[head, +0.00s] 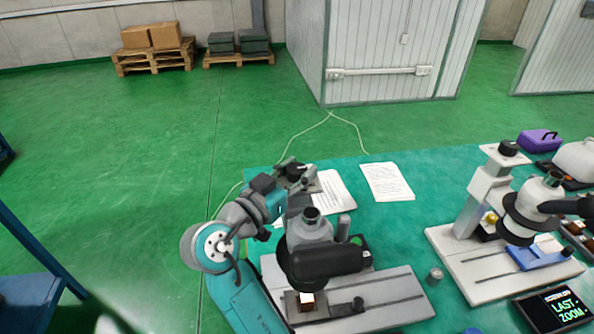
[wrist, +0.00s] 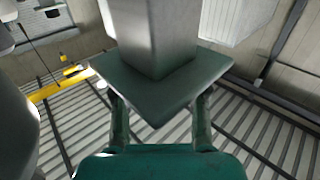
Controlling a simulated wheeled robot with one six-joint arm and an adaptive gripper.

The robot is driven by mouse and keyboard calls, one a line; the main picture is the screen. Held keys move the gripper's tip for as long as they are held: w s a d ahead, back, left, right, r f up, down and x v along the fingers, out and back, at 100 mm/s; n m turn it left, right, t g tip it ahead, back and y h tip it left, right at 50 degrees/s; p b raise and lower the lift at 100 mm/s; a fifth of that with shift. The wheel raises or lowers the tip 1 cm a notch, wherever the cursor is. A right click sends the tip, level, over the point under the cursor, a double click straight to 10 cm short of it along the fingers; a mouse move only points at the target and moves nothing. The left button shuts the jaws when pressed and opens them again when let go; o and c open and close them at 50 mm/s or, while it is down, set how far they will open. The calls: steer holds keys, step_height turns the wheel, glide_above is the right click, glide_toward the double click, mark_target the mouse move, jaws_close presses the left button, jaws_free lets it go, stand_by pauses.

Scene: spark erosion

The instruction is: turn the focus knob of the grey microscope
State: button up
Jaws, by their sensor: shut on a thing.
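The grey microscope (head: 310,232) stands on a pale grey base plate (head: 395,300) at the front middle of the table in the head view. My arm reaches in from its left, and my gripper (head: 293,172) is at the top of its column. In the wrist view the column (wrist: 152,35) ends in a dark square plate (wrist: 160,92). The two fingers of my gripper (wrist: 161,115) stand apart, with their tips partly hidden by this plate. The gripper is shut on the focus knob at the column top; the knob itself is mostly hidden by the fingers and plate.
A white microscope (head: 490,195) with a blue part (head: 538,254) on its base stands to the right. A screen (head: 555,308) reading "LAST ZOOM" lies at front right. Paper sheets (head: 387,182) lie behind. A small metal cylinder (head: 434,277) stands between the microscopes.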

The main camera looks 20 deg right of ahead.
steer(key=shift+n+t, duration=0.3)
steer(key=shift+t, duration=0.1)
steer(key=o, duration=1.2)
steer(key=shift+c, duration=0.2)
steer(key=v, duration=1.2)
steer(key=shift+r, duration=0.2)
